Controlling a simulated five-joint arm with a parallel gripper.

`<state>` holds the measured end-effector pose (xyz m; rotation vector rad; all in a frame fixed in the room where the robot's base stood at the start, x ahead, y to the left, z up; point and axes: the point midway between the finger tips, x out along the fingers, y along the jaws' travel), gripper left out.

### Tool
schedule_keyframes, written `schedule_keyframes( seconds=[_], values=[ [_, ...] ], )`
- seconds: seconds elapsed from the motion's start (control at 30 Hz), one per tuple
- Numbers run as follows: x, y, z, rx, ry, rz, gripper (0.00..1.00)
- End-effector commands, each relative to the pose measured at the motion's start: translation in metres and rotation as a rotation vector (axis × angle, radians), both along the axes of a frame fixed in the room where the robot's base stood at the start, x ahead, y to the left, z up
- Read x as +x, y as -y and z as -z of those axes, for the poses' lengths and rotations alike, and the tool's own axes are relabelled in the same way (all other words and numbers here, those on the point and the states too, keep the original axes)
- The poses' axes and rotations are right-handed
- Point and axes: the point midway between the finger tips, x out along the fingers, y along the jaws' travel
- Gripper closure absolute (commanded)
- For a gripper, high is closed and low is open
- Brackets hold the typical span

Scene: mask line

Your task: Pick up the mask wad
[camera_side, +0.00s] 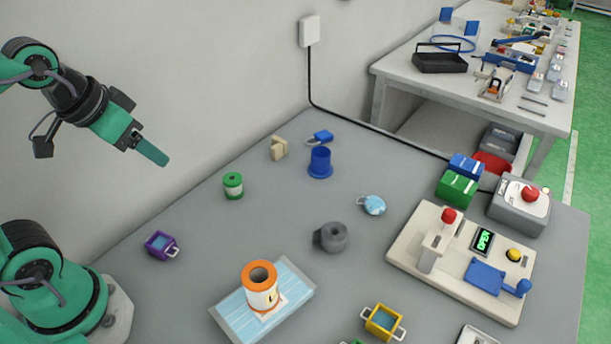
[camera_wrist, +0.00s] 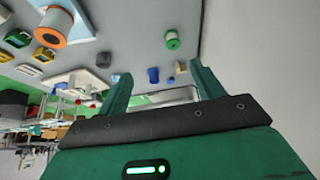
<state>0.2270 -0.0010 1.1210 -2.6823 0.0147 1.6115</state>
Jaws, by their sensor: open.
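The mask wad (camera_side: 372,204) is a small light-blue crumpled piece with pale loops. It lies on the grey table right of the middle in the side view, near the grey tape roll (camera_side: 332,237). I cannot pick it out for sure in the wrist view. My gripper (camera_side: 152,153) is raised in the air at the upper left of the side view, far from the wad. In the wrist view both fingers of my gripper (camera_wrist: 162,80) stand apart with nothing between them.
An orange-white roll (camera_side: 262,287) stands on a flat mask stack (camera_side: 228,312) in front. A beige press station (camera_side: 405,256) is right of the wad. The table's left-middle is mostly clear.

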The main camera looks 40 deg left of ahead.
Motion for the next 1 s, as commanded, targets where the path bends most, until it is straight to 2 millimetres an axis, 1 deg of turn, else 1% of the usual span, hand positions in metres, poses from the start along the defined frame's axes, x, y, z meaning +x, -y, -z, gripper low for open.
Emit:
schedule_keyframes(
  seconds=[0.17, 0.27, 0.4, 0.6, 0.83, 1.0],
  values=[
    [0.015, 0.004, -0.009, 0.024, -0.02, 0.062, 0.33],
    [0.029, 0.008, -0.017, 0.047, -0.036, 0.123, 0.33],
    [0.054, 0.016, -0.029, 0.084, -0.063, 0.225, 0.33],
    [0.093, 0.031, -0.041, 0.14, -0.1, 0.383, 0.33],
    [0.14, 0.052, -0.046, 0.198, -0.138, 0.566, 0.33],
    [0.174, 0.07, -0.043, 0.24, -0.167, 0.703, 0.33]
  ],
)
